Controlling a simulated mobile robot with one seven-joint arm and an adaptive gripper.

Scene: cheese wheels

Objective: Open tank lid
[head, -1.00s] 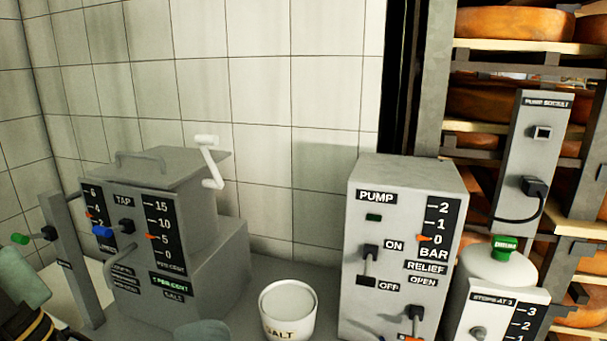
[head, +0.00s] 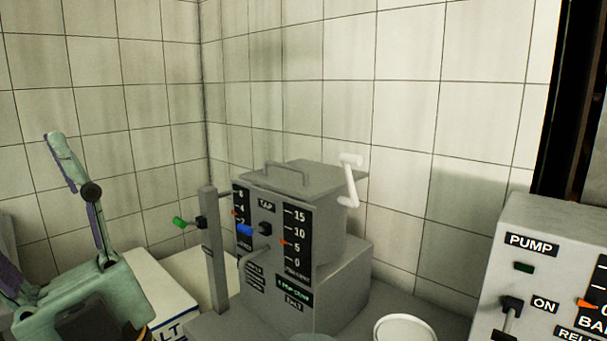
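The grey tank (head: 325,235) stands on a grey block left of the pump box. Its flat grey lid (head: 325,178) lies shut on top, with a bar handle (head: 285,168) across it. A white crank (head: 350,180) is at the tank's right side. The front has a blue-handled tap (head: 246,230) and scales with orange pointers. My pale green gripper (head: 30,190) is at the left, apart from the tank and nearer the camera. One finger stands up; the other is partly cut off by the left edge. The fingers look spread, with nothing between them.
A post with a green-tipped lever (head: 181,222) stands just left of the tank. A white salt box (head: 160,295) is behind my gripper. A white tub (head: 405,329) and the pump box (head: 520,275) are at the right. Tiled walls close off the back.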

